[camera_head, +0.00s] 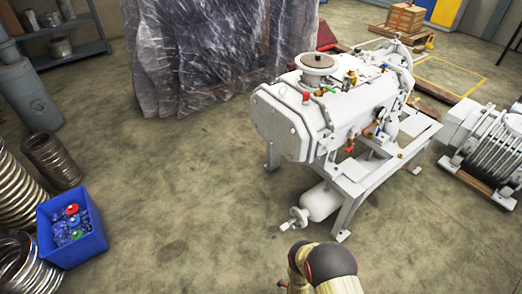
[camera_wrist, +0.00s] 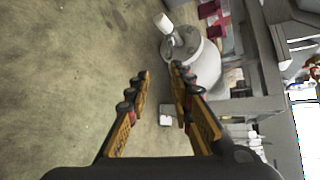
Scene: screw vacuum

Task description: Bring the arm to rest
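My gripper (camera_wrist: 160,95) shows in the wrist view with its two orange-and-black fingers apart and nothing between them. Beyond the fingertips are bare floor and the white cylinder (camera_wrist: 198,68) under the machine, with a gap between. In the head view, part of my arm (camera_head: 328,265) shows at the bottom, in front of the white screw vacuum machine (camera_head: 345,112). My gripper is not visible in the head view.
The machine stands on a white frame (camera_head: 348,212); its cylinder (camera_head: 321,200) hangs low at the front. A blue bin (camera_head: 85,247) and coiled hoses (camera_head: 15,190) stand left. A motor-like unit (camera_head: 490,140) stands right. The floor (camera_head: 180,180) left of the machine is clear.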

